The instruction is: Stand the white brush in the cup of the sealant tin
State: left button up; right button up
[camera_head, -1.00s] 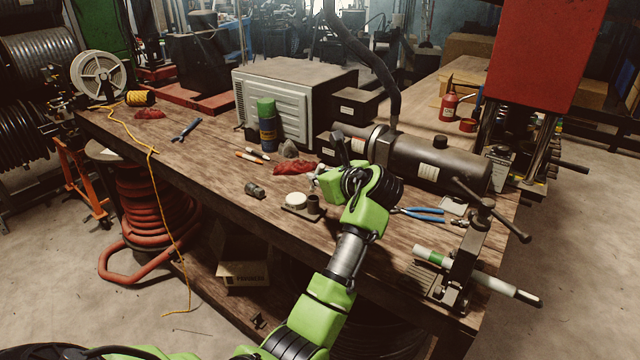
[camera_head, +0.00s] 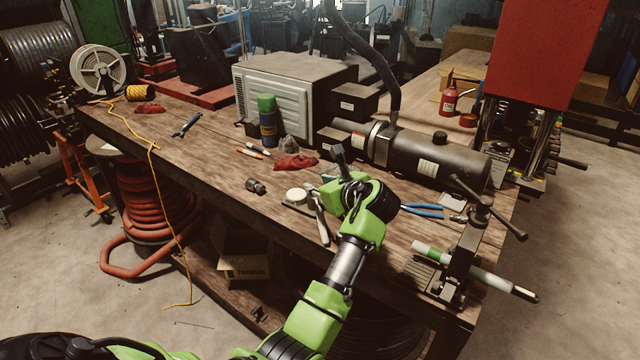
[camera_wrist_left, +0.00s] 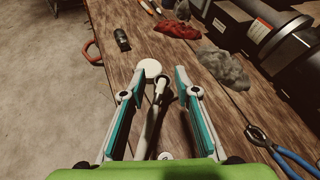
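The sealant tin's white lid (camera_head: 296,195) shows near the bench's front edge, on a small dark base. The lid also shows in the left wrist view (camera_wrist_left: 150,68), just beyond the fingers. The white brush (camera_head: 321,225) is tilted, with one end at the small cup beside the lid and the other toward the bench's front edge. In the wrist view the brush (camera_wrist_left: 152,120) lies between the fingers, apart from both. Whether its far end is inside the cup is unclear. My left gripper (camera_wrist_left: 160,80) is open around it. My right gripper is out of view.
A red rag (camera_head: 295,162) and a dark fitting (camera_head: 256,186) lie behind and left of the tin. The bench's left part is mostly clear.

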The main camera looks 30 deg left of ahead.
pick_arm(q)
jog(key=shift+r+b, duration=0.15)
jog(key=shift+b, duration=0.15)
jog(key=b+v, duration=0.1)
jog(key=v, duration=1.1)
jog(key=shift+r+b, duration=0.3)
jog(key=shift+b, duration=0.05)
